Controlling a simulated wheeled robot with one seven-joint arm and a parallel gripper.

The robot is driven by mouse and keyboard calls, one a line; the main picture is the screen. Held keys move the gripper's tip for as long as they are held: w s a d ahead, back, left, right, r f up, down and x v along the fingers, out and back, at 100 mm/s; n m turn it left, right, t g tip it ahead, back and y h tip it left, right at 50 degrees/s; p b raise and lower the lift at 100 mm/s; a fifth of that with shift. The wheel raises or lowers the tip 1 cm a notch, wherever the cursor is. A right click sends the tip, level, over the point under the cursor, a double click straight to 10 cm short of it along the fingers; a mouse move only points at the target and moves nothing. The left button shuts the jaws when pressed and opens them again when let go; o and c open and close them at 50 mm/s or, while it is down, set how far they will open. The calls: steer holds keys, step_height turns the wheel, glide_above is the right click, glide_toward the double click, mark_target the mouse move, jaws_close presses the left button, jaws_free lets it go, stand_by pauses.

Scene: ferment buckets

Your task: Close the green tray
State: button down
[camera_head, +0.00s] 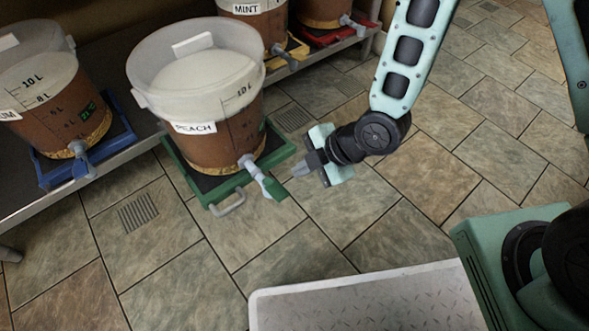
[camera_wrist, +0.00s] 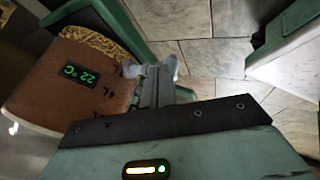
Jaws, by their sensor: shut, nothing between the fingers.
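The green tray (camera_head: 219,191) is slid out past the shelf edge over the floor, with a grey handle (camera_head: 229,205) on its front. The peach bucket (camera_head: 205,136), holding brown liquid, stands on it; the bucket also shows in the wrist view (camera_wrist: 50,88) with a 22 °C display. My gripper (camera_head: 299,171) is shut and empty, just right of the tap and tray. In the wrist view its fingers (camera_wrist: 156,86) overlap the tap; I cannot tell if they touch.
A blue tray (camera_head: 54,173) with another bucket stands on the shelf at the left. Yellow (camera_head: 298,50) and red (camera_head: 340,36) trays with buckets are at the back. A white platform (camera_head: 365,303) lies at the front. The tiled floor in front of the green tray is clear.

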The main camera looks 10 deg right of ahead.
steer(key=w+a+f+b, duration=0.5)
steer(key=a+f+b, duration=0.2)
steer(key=shift+a, duration=0.15)
steer(key=shift+w+f, duration=0.1)
stand_by(0.3)
